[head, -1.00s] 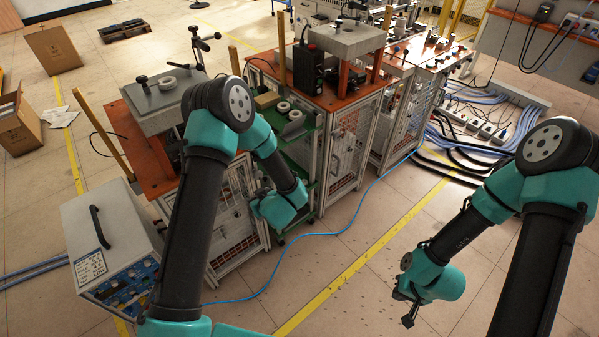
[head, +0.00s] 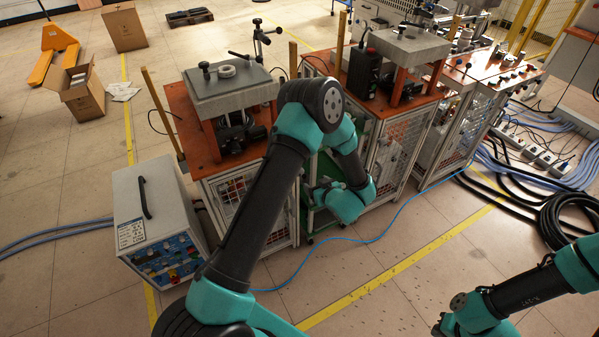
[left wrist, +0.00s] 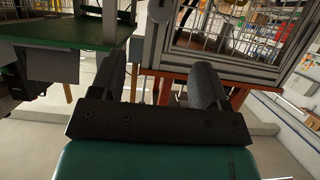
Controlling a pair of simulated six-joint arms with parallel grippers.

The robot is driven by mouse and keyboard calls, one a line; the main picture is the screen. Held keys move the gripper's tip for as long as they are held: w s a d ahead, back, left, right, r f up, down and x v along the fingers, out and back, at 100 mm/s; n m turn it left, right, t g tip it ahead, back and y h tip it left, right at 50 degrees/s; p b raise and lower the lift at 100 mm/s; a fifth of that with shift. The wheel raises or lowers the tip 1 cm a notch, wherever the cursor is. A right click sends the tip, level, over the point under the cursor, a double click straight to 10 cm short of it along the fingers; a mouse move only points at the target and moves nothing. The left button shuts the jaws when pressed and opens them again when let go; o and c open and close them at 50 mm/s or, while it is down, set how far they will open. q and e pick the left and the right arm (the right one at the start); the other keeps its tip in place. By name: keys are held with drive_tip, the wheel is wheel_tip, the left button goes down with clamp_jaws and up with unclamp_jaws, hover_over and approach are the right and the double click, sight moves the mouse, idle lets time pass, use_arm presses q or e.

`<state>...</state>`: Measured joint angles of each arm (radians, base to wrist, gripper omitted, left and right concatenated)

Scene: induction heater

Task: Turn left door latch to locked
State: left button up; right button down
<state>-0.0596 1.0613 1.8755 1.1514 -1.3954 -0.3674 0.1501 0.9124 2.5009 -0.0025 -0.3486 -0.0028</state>
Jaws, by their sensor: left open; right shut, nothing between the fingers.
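The left cabinet has a mesh door (head: 232,190) in a pale metal frame, under an orange top. A mesh panel in a metal frame (left wrist: 162,35) fills the upper right of the left wrist view. I cannot make out the door latch in either view. My left gripper (head: 318,190) is in front of the gap between the two cabinets, partly hidden by its own wrist. In the left wrist view its two dark fingers (left wrist: 157,85) are apart, with nothing seen held between them. My right gripper (head: 437,325) is shut and empty at the bottom edge, away from the cabinets.
A green-shelved stand (head: 316,222) fills the gap between the cabinets; a green shelf (left wrist: 60,30) shows in the left wrist view. A white control box (head: 150,200) stands at left. A blue cable (head: 370,240) crosses the floor. The front floor is mostly clear.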

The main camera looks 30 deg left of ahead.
use_arm(q)
drive_tip(key=x, duration=1.4)
drive_tip(key=shift+w+a, duration=0.1)
drive_tip(key=shift+a, duration=0.1)
drive_tip(key=c, duration=0.9)
